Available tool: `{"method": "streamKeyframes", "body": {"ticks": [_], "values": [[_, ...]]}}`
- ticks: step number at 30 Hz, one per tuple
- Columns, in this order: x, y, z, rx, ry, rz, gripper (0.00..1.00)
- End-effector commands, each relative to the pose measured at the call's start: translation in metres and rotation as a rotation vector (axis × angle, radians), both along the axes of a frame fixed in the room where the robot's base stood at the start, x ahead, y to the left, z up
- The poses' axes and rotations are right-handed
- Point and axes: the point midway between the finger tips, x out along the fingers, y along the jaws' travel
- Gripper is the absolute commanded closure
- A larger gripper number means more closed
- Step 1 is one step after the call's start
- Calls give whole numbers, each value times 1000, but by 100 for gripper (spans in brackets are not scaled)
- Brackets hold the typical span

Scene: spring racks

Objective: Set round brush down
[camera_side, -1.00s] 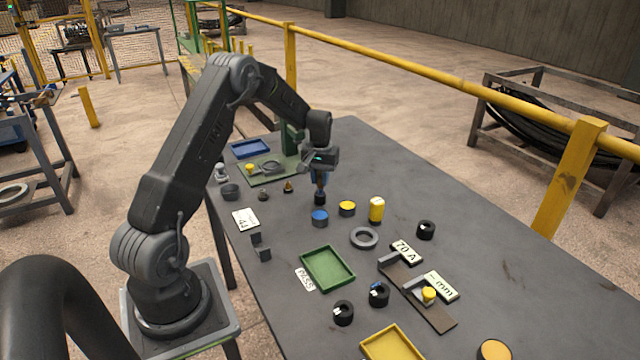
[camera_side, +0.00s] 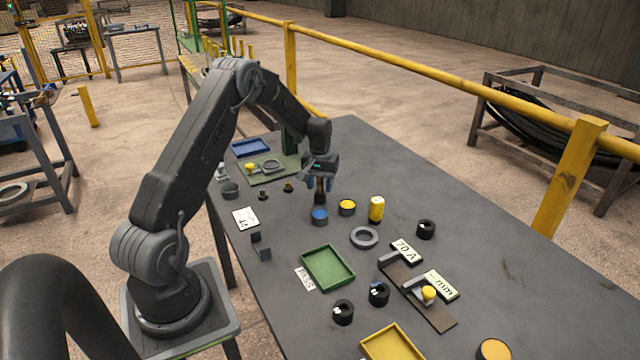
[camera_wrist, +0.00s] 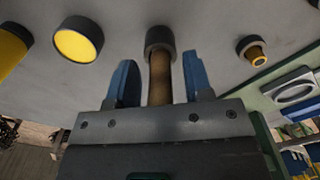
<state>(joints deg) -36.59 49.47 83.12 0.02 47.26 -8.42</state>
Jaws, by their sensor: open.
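The round brush, with a brown handle (camera_wrist: 160,80) and a dark round head (camera_wrist: 160,38), stands about upright on the table, head down. In the side view the brush (camera_side: 320,193) is just behind a blue-topped round tub (camera_side: 320,215). My gripper (camera_side: 320,182) is open above it, pointing down. In the wrist view the blue fingers of my gripper (camera_wrist: 159,62) stand on both sides of the handle, with a gap on each side. The upper end of the handle is hidden by the gripper body.
A yellow-topped tub (camera_side: 347,207) and a yellow cylinder (camera_side: 377,209) stand to the right. A small brass-tipped piece (camera_side: 288,187) is on the left. A grey ring (camera_side: 364,237) and green tray (camera_side: 328,267) lie in front. The table's far right is clear.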

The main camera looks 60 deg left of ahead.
Motion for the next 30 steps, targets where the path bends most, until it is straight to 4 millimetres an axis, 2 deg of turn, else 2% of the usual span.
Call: {"method": "streamKeyframes", "body": {"ticks": [5, 18, 25, 28, 30], "values": [[1, 0, 11, 1, -3, 0, 53], [1, 0, 98, 2, -4, 0, 53], [0, -1, 122, 1, -1, -1, 53], [0, -12, 135, 9, -12, -22, 53], [-1, -30, 152, 21, -30, -55, 53]]}}
